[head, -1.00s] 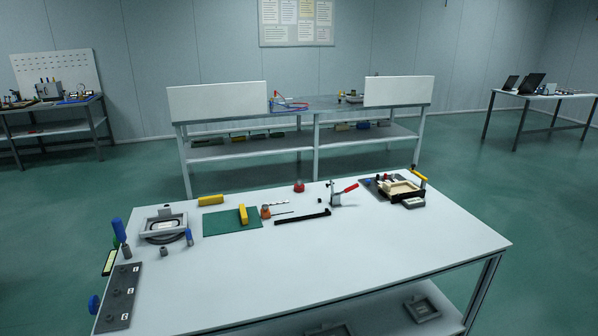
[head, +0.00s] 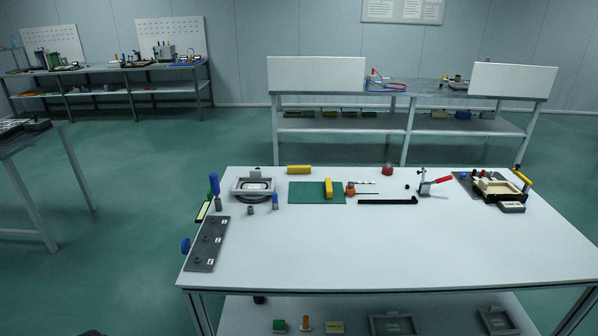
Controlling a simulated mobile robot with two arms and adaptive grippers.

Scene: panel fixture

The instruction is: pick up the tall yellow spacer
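Two yellow blocks are on the white table. One yellow block (head: 328,188) is on the green mat (head: 304,194); it looks narrow and taller than wide, but I cannot tell whether it stands upright or lies pointing away from me. The other yellow block (head: 299,170) lies lengthwise across the view, behind the mat near the table's far edge. Which of them is the tall spacer is not clear from here. Neither of my grippers shows in the head view.
The white table (head: 370,250) has a wide clear front. A grey framed fixture (head: 253,187) and a dark numbered plate (head: 207,245) are at its left. A black bar (head: 387,201), a red-handled clamp (head: 432,184) and a tray fixture (head: 493,188) are toward the right. Open floor lies left.

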